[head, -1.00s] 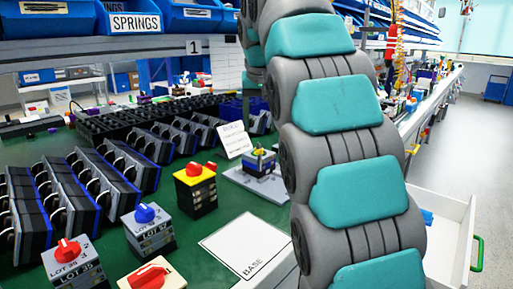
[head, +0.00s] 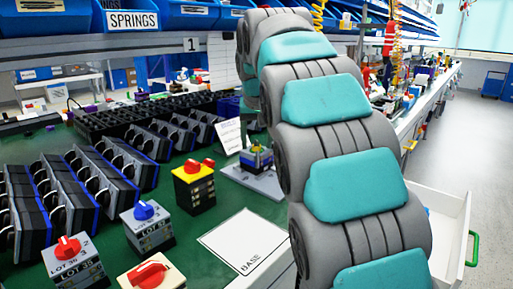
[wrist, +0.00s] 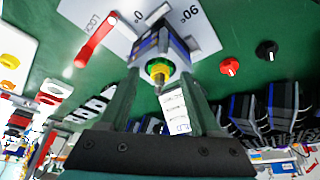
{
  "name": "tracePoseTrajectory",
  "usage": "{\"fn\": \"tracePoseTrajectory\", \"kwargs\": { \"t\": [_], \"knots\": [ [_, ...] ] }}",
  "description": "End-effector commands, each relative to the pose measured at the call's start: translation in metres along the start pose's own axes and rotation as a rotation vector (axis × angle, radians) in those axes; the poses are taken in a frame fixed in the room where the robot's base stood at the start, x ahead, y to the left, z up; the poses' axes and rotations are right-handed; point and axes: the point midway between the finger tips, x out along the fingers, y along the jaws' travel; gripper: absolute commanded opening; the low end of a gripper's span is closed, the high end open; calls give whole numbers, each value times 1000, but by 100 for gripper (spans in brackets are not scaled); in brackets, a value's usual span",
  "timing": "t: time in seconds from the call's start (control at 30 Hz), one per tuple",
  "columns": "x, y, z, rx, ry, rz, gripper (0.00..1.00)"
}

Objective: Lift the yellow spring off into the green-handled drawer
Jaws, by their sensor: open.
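The yellow spring (wrist: 160,68) sits around a post on the dark-blue switch body (wrist: 155,45) in the wrist view. A green ring shows at its middle. My gripper (wrist: 160,88) is open, with one finger on each side of the spring; I cannot tell whether either touches it.
A red lever (wrist: 95,38) lies beside the switch on a plate marked LOCK, 0 and 90. Several dark units line the bench's left. The white BASE sheet (head: 243,240) lies in front, bare.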

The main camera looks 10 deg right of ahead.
Motion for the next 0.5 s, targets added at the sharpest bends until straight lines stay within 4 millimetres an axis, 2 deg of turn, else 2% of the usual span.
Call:
{"fn": "tracePoseTrajectory", "kwargs": {
  "t": [0.1,0.5],
  "knots": [
    [0,0,0,0,0,0,62],
    [0,0,0,0,0,0,17]
  ]
}}
